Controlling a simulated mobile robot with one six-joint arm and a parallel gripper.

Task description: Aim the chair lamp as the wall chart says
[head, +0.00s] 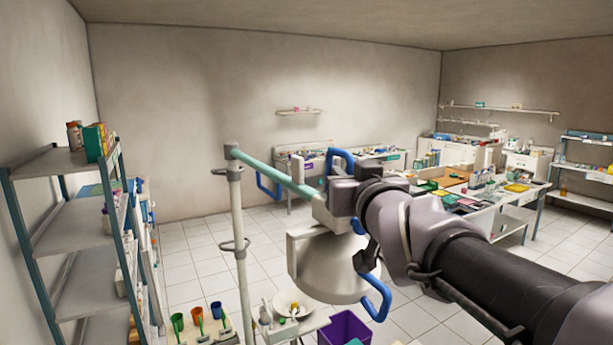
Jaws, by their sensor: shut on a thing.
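The chair lamp has a wide pale shade (325,265) that hangs from a teal arm (280,175) on a pale upright pole (239,240). Blue loop handles show on it: one (341,154) at the upper right, one (266,188) at the left and one (377,302) at the lower right. My gripper (342,196) is at the upper right handle and shut on it; blue shows above and just below the jaws. The fingertips are partly hidden by the gripper body. I cannot make out the wall chart in this view.
A grey shelf rack (75,245) stands at the left. Below the lamp are a round white basin (310,306), a purple bin (345,328) and several coloured cups. Cluttered worktables (510,215) stand at the right. Tiled floor (190,255) is open behind the pole.

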